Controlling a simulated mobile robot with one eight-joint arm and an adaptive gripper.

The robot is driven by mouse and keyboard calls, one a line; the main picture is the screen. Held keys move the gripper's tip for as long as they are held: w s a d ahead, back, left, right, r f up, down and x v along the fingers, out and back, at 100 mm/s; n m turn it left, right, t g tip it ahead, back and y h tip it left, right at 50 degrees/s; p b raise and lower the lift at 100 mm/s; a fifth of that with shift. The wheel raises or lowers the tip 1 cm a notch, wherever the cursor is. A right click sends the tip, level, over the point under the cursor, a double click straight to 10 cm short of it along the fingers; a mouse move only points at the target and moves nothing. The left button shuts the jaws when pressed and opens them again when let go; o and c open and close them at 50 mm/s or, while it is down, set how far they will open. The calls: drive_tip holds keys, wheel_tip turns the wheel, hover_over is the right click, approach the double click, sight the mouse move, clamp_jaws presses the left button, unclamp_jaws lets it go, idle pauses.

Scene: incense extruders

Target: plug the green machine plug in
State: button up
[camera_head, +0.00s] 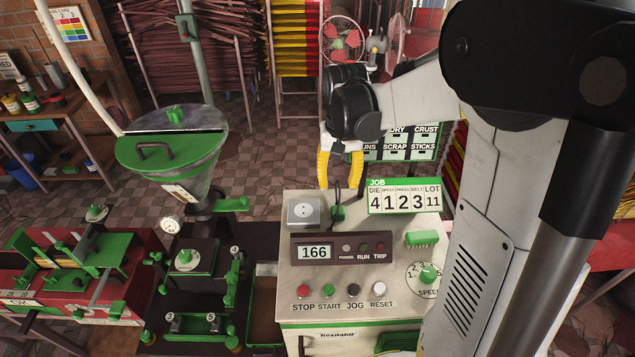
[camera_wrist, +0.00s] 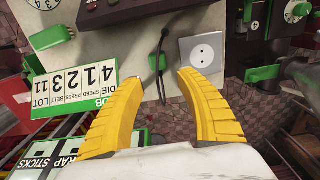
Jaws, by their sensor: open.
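The green plug (camera_head: 338,213) rests on top of the pale control cabinet (camera_head: 340,262), just right of the grey socket plate (camera_head: 304,211). The socket's two holes show and nothing is in them. A dark cord runs by the plug. In the wrist view the plug (camera_wrist: 162,62) is left of the socket plate (camera_wrist: 203,52). My gripper (camera_head: 340,180) is open with yellow fingers, above and behind the plug. In the wrist view its fingertips (camera_wrist: 160,82) are spread on either side of the cord, apart from the plug. Part of the plug is behind the cord.
A JOB number board (camera_head: 404,196) stands close right of the plug. The display panel (camera_head: 342,251) and several buttons are in front. A green-lidded hopper (camera_head: 172,150) stands to the left. A label rack (camera_head: 410,143) is behind.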

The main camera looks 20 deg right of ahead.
sight(338, 210)
drive_tip(key=shift+s+d+f+b, duration=0.15)
drive_tip(key=shift+f+b, duration=0.15)
drive_tip(key=shift+f, duration=1.1)
drive_tip(key=shift+s+a+f+b, duration=0.1)
drive_tip(key=shift+f+b, duration=0.15)
drive_tip(key=shift+f, duration=1.1)
wheel_tip(338, 210, down, 5)
drive_tip(key=shift+d+f+b, duration=0.1)
drive_tip(key=shift+b, duration=0.4)
drive_tip(key=c, duration=0.9)
